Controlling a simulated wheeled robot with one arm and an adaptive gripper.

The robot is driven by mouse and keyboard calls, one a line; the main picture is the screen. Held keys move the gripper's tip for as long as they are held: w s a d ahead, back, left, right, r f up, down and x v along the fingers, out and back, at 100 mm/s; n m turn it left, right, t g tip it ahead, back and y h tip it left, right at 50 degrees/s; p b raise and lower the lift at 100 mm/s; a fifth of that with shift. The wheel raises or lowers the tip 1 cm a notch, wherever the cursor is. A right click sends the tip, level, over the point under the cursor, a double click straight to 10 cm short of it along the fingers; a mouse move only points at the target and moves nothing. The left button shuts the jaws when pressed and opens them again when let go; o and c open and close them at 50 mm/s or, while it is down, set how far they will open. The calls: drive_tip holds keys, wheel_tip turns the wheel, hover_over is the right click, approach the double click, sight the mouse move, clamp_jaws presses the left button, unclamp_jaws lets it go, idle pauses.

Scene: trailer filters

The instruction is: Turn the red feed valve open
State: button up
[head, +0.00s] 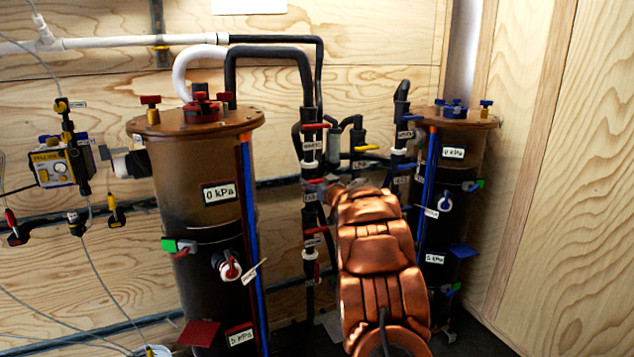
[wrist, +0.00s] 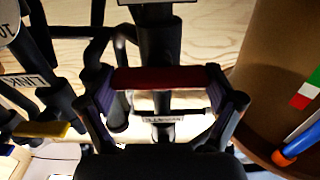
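In the wrist view, a dark red valve handle (wrist: 160,78) lies crosswise between the two fingers of my gripper (wrist: 160,90), in front of a dark vertical pipe. The purple finger pads stand at its two ends. I cannot tell whether they press on it or just flank it. In the head view, several red levers show on the dark pipe stack right of the left tank, including an upper lever (head: 317,126) and a lower lever (head: 317,230). My copper arm hides part of this stack and my fingertips, so I cannot match the gripped-at handle to one lever.
A large brown tank (head: 190,165) stands left of the pipes, and a second tank (head: 463,165) stands right. A yellow lever (wrist: 42,130) sits left of my fingers in the wrist view. A yellow-faced pump (head: 58,165) hangs on the plywood wall. Pipes crowd the middle.

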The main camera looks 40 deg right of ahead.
drive_tip(key=c, duration=0.5)
drive_tip(key=n+b, duration=0.2)
drive_tip(key=n, duration=0.2)
drive_tip(key=shift+a+f, duration=0.1)
drive_tip(key=n+b, duration=0.2)
drive_tip(key=n, duration=0.1)
drive_tip(key=shift+f+n, duration=0.1)
drive_tip(key=shift+n, duration=0.2)
drive_tip(key=n+b, duration=0.4)
drive_tip(key=n, duration=0.1)
drive_tip(key=shift+w+a+f+n, duration=0.1)
drive_tip(key=shift+a+n, duration=0.05)
drive_tip(key=shift+n, duration=0.15)
drive_tip(key=n+b, duration=0.2)
drive_tip(key=n, duration=0.1)
drive_tip(key=shift+f, duration=0.1)
drive_tip(key=shift+n+b, duration=0.45)
drive_tip(key=shift+n, duration=0.35)
